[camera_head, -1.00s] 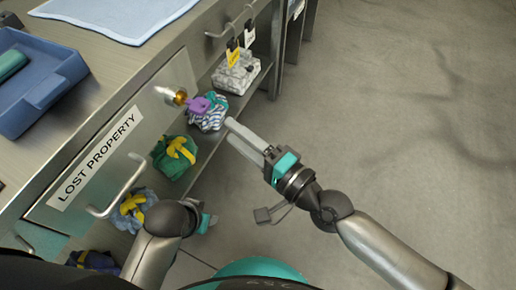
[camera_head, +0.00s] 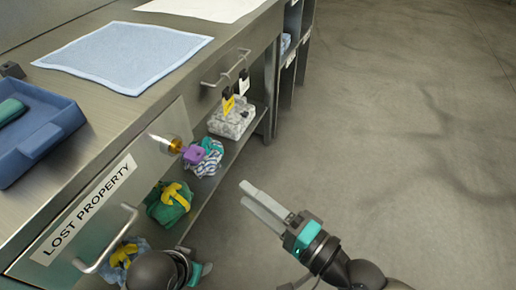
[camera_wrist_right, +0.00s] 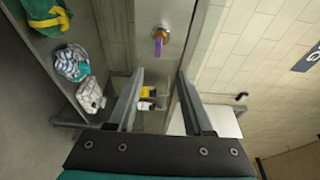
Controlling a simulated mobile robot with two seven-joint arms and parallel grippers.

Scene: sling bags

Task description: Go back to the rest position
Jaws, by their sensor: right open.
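My right gripper (camera_head: 262,203) is open and empty, held over bare floor to the right of the counter in the head view. In the right wrist view its two fingers (camera_wrist_right: 158,98) stand wide apart with nothing between them in their grip. My left arm shows only in part at the bottom of the head view, beside the shelf; its fingers cannot be made out clearly. A striped bag (camera_head: 207,160) and a green bag with a yellow strap (camera_head: 168,205) lie on the low shelf. A purple thing (camera_head: 193,154) hangs at the brass lock knob (camera_head: 168,144).
The drawer marked LOST PROPERTY (camera_head: 55,243) has a bar handle (camera_head: 112,240). A blue tray (camera_head: 38,140) and a pale blue mat (camera_head: 90,60) lie on the counter. A grey patterned bag (camera_head: 230,124) sits farther along the shelf. The floor at right is clear.

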